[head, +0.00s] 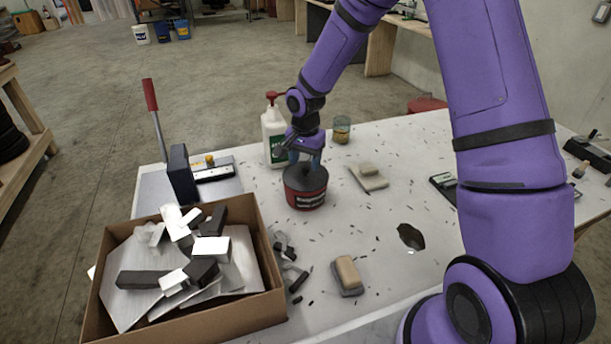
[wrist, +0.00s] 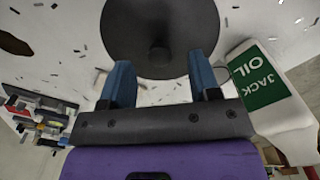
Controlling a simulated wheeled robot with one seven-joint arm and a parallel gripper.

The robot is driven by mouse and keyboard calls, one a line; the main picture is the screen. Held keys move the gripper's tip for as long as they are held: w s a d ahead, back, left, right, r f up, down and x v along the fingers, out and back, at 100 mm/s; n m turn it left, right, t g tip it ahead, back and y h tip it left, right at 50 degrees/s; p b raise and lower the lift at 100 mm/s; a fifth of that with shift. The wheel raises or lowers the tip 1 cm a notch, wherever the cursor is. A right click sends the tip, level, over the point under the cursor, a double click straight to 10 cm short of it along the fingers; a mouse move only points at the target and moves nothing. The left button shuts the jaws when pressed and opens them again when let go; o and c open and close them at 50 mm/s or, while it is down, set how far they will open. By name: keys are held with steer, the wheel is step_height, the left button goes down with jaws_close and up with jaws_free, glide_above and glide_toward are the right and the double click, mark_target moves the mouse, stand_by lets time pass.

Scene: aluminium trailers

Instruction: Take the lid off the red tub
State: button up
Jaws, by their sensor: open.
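The red tub (head: 305,196) stands upright on the white table, with dark lettering-banded sides and a dark lid (head: 306,177) on its top. In the wrist view the lid (wrist: 160,25) is a dark round disc with a small knob (wrist: 159,54) at its middle. My gripper (head: 305,160) is just above the lid, pointing down. In the wrist view my gripper's blue fingers (wrist: 160,80) are apart, with the knob showing between and beyond their tips. Nothing is held. The tub's red side is hidden under the lid in the wrist view.
A white oil bottle with a red pump (head: 274,135) stands close behind-left of the tub; its green label (wrist: 258,78) is near my right finger in the wrist view. A cardboard box of metal offcuts (head: 240,317) is front left.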

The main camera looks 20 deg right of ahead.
mark_target(305, 167)
steer(key=shift+f, duration=1.55)
steer(key=c, duration=1)
